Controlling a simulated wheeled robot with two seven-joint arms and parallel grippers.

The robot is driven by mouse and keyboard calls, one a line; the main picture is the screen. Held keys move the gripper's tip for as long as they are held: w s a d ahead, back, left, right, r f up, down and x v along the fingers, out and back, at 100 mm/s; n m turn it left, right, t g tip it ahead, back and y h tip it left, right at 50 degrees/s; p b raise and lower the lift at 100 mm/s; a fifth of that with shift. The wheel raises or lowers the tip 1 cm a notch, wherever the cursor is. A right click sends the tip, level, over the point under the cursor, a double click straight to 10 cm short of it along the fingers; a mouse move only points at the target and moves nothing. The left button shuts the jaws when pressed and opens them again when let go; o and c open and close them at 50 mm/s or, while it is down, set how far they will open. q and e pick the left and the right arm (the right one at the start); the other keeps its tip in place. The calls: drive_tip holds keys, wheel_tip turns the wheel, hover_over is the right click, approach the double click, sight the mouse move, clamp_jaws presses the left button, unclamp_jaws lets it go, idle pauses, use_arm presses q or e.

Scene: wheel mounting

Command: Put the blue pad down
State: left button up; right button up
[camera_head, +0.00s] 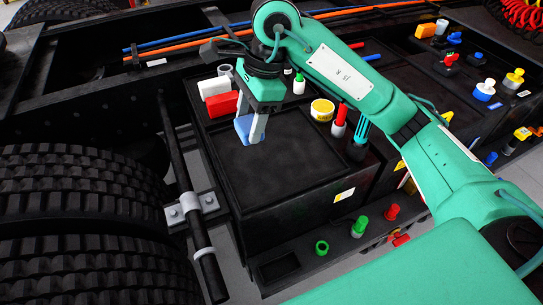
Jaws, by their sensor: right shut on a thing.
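The blue pad (247,131) is a small light-blue block over the left part of the black tray on the workbench. My right gripper (253,127) comes down from above, with its light fingers shut on the blue pad. The pad is at or just above the dark tray surface (285,165); I cannot tell whether it touches. My left gripper is not in view.
A red block (221,104) and a white block (214,87) lie left of the gripper. A yellow tape roll (322,110), a red-topped bottle (338,121) and a teal brush-like item (361,130) stand to the right. Large tyres (85,220) fill the left. The tray's front is clear.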

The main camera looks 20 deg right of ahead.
wheel_tip(320, 180, down, 20)
drive_tip(key=p, duration=0.5)
drive_tip(key=shift+r+p, duration=0.15)
drive_tip(key=shift+p, duration=0.15)
drive_tip(key=shift+f+b, duration=0.2)
drive_tip(key=shift+b, duration=0.1)
drive_tip(key=o, duration=0.9)
drive_tip(key=shift+o, duration=0.2)
drive_tip(key=shift+r, duration=0.1)
drive_tip(key=shift+r+p, duration=0.15)
drive_tip(key=shift+p, duration=0.15)
drive_tip(key=b+v, duration=0.4)
drive_tip(key=v, duration=0.8)
drive_tip(key=shift+b, duration=0.35)
